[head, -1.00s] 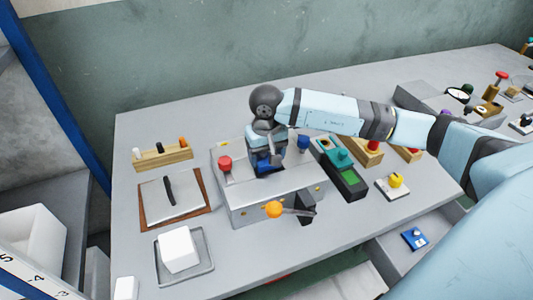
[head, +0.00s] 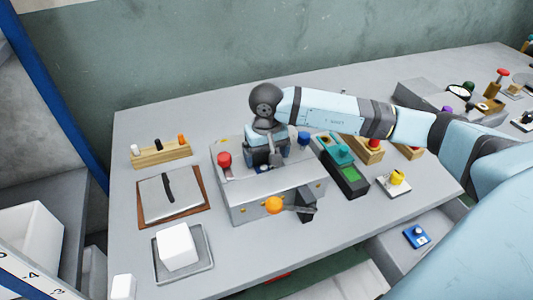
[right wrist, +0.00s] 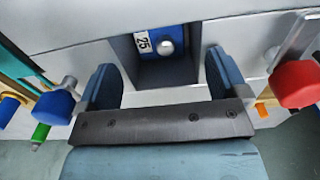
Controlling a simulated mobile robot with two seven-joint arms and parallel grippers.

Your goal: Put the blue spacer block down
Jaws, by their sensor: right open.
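The blue spacer block (right wrist: 165,42), with a white "25" label and a round silver knob, sits in a dark square recess of the grey press (head: 250,207). It shows between the fingers of my right gripper (right wrist: 160,75), which is open, with a gap to the block on both sides. My left gripper is not in view.
The press has a red knob (head: 224,160), a blue knob (head: 304,138) and an orange-balled lever (head: 273,205). A teal and green device (head: 343,165) stands close on the right. Another blue block (head: 416,236) lies in the open drawer. A white block (head: 177,247) sits on a tray.

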